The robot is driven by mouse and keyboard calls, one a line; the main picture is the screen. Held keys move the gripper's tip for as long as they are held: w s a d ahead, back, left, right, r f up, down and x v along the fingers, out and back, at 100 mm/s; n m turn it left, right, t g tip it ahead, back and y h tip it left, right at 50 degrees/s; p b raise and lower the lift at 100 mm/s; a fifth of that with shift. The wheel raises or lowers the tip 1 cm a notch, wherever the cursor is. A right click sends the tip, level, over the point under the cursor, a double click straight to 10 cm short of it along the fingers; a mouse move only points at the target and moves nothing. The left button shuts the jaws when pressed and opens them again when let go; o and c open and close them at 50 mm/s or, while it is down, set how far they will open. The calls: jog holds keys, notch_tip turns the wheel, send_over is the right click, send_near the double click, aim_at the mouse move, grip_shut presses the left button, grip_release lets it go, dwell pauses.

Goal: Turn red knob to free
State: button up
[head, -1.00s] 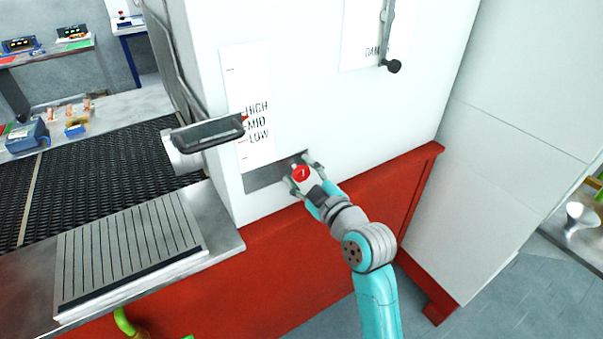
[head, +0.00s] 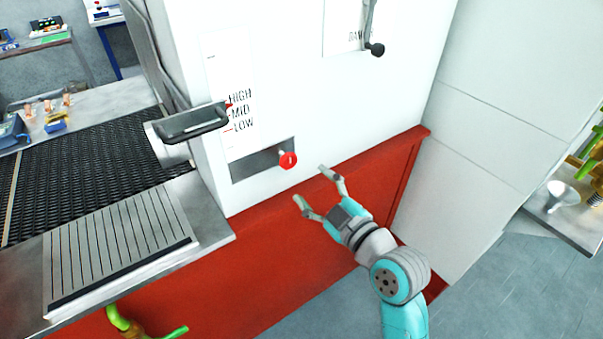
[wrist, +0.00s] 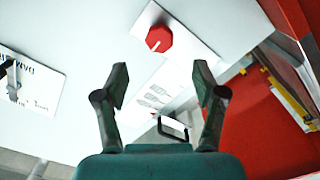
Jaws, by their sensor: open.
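The red knob (head: 288,160) sits on a grey metal plate (head: 250,166) low on the front of the white cabinet. In the wrist view the red knob (wrist: 159,39) is a faceted red cap with a white pointer line, slanting to the lower left, on a pale plate. Markings beside it are too blurred to read. My gripper (head: 311,187) is open and empty, below and to the right of the knob and apart from it. In the wrist view its fingers (wrist: 163,82) are spread, with the knob beyond the tips.
A black handle (head: 192,123) juts out beside the HIGH, MID, LOW scale (head: 238,110). A lever with a black ball (head: 376,49) hangs at upper right. A red base (head: 300,235) runs under the cabinet. The dark mesh belt (head: 85,160) lies left.

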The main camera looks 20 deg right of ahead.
jog(key=shift+v, duration=1.05)
jog(key=s+d+f+m+g+h, duration=0.1)
jog(key=s+f+m+h, duration=0.55)
jog(key=s+f, duration=0.95)
jog(key=s+f+m+g+y, duration=0.1)
jog(key=s+m, duration=0.3)
jog(key=s, duration=1.7)
jog(key=shift+f+m+g, duration=0.3)
jog(key=shift+m, duration=0.05)
